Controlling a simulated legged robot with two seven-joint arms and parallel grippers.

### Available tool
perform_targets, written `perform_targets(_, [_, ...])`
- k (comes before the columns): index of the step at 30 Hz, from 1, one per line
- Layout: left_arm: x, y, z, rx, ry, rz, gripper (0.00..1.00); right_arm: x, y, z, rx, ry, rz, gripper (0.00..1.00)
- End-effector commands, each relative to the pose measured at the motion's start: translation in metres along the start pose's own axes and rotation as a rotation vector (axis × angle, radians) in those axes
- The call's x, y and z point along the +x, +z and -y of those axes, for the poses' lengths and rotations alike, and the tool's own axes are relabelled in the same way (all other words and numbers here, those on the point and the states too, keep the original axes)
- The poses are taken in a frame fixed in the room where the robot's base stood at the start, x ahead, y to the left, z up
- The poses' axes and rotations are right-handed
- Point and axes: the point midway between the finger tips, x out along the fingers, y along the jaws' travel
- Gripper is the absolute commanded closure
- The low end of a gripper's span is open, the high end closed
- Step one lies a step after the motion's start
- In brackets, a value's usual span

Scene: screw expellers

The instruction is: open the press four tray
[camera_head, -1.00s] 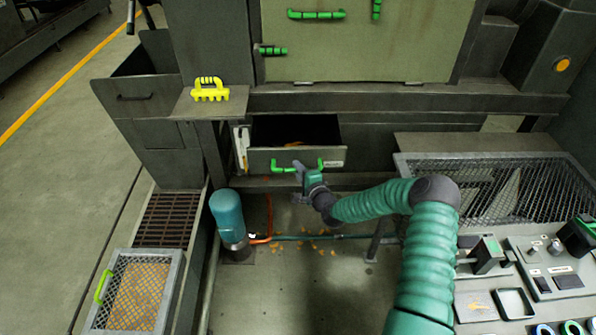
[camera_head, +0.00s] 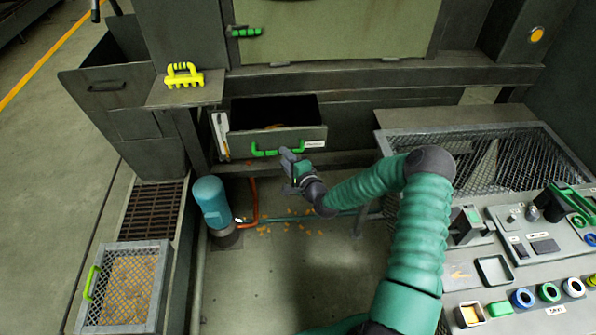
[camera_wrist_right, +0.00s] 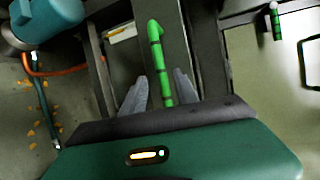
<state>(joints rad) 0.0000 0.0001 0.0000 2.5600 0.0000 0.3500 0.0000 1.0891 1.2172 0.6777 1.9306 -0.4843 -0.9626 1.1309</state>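The tray (camera_head: 278,141) is a grey drawer under the press, pulled part way out with its dark inside showing. Its label is too small to read. A green bar handle (camera_head: 265,152) runs along its front. My right gripper (camera_head: 288,157) is at the right part of this handle. In the right wrist view the green handle (camera_wrist_right: 157,62) lies between the two grey fingers of my right gripper (camera_wrist_right: 160,92). The fingers are apart, with gaps showing between them and the bar. My left gripper is not in view.
A teal cylinder (camera_head: 211,203) stands on the floor left of my gripper, with an orange hose (camera_head: 255,203). A mesh-topped bin (camera_head: 470,150) and a control panel (camera_head: 540,240) are at right.

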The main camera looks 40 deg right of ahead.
Motion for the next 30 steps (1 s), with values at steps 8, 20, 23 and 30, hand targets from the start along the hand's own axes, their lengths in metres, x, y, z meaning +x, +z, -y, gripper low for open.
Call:
perform_targets(8, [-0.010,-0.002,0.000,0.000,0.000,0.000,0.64,-0.083,-0.001,0.000,0.001,0.004,-0.002,0.64])
perform_targets(20, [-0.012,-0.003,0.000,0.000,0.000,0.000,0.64,-0.122,0.000,-0.001,-0.001,0.002,0.000,0.64])
perform_targets(23, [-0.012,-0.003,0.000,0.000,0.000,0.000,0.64,-0.122,0.000,-0.002,-0.001,0.002,0.000,0.64])
perform_targets(30, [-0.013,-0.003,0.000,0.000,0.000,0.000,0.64,-0.121,0.002,-0.002,-0.009,0.009,0.005,0.64])
